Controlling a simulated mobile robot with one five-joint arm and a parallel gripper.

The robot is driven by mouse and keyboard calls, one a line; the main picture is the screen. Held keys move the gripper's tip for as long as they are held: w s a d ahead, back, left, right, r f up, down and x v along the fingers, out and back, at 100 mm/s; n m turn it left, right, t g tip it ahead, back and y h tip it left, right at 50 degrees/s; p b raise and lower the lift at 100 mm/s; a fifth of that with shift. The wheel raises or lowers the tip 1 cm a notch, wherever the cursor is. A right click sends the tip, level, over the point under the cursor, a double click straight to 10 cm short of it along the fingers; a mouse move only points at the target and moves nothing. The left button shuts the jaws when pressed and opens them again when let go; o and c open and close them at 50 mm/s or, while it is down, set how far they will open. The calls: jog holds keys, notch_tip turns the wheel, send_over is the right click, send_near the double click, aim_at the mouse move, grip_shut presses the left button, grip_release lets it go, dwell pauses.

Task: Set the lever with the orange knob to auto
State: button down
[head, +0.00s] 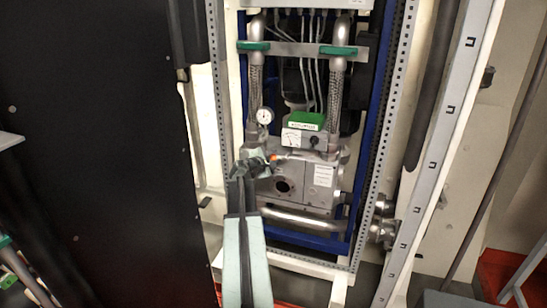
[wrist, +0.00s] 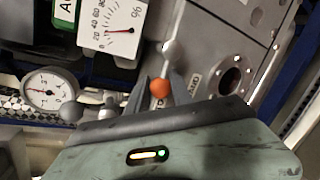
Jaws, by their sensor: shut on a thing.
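The lever's orange knob (head: 274,158) shows at the front of the grey valve housing in the head view, just right of my gripper (head: 262,165). In the wrist view the orange knob (wrist: 159,88) sits between the two dark fingers of my gripper (wrist: 160,92), which is shut on it. A short pale lever arm (wrist: 170,52) runs up from the knob to the housing. A small lettered label (wrist: 193,80) lies right of the knob, partly behind a finger; its words are not clear to me. I cannot tell which setting the lever is at.
A percent meter (wrist: 110,25) and a round pressure gauge (wrist: 48,88) are close by in the wrist view. A grey ball-ended part (wrist: 72,111) lies left of the gripper. The rack's perforated post (head: 388,150) stands right, and a black panel (head: 100,150) fills the left.

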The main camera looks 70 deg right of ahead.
jog(key=shift+r, duration=0.1)
dwell(0.4)
jog(key=c, duration=1.1)
grip_release()
jog(key=shift+c, duration=0.2)
jog(key=s+p+v, duration=0.1)
jog(key=p+v, duration=0.1)
jog(key=v, duration=0.5)
jog(key=shift+w+a, duration=0.35)
jog(key=shift+w, duration=0.1)
jog(key=shift+s+r, duration=0.1)
